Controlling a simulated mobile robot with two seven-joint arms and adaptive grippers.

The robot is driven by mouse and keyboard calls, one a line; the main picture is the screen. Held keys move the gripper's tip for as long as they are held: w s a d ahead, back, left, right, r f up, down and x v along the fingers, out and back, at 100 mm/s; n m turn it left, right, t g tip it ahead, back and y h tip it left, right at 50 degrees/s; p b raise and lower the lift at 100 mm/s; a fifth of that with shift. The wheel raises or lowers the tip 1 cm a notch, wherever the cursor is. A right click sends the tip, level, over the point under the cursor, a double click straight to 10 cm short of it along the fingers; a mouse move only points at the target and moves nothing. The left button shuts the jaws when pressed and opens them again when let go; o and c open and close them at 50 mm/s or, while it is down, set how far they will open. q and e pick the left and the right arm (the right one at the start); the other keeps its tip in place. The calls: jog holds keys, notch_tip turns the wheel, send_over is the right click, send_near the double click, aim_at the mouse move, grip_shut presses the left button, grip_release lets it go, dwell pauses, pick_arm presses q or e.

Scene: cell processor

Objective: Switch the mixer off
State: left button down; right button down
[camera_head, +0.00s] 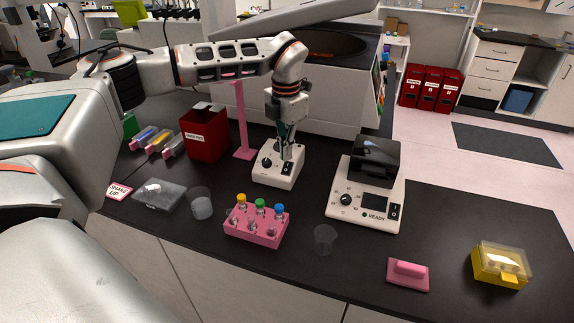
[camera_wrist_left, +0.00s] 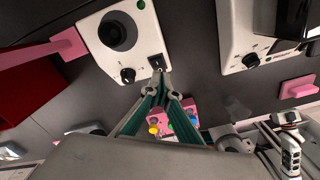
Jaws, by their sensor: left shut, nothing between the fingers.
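The mixer (camera_head: 275,178) is a small white box on the dark bench, with a black knob and a black rocker switch on its front. In the left wrist view the mixer (camera_wrist_left: 97,35) shows a dark round cup on top, a green dot beside the cup, the knob (camera_wrist_left: 127,76) and the switch (camera_wrist_left: 156,62). My left gripper (camera_head: 287,154) points down over the mixer, shut and empty. In the wrist view its fingertips (camera_wrist_left: 163,76) are right by the switch's lower edge; I cannot tell whether they touch. The switch's position is unclear.
A larger white device (camera_head: 365,203) with a READY display stands to the right. A pink tube rack (camera_head: 255,235) and a clear cup (camera_head: 325,240) are in front. A red bin (camera_head: 206,135) and a pink stand (camera_head: 243,135) are left of the mixer.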

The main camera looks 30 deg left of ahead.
aim_at(286, 169)
pick_arm(q)
jog(key=shift+r, duration=1.65)
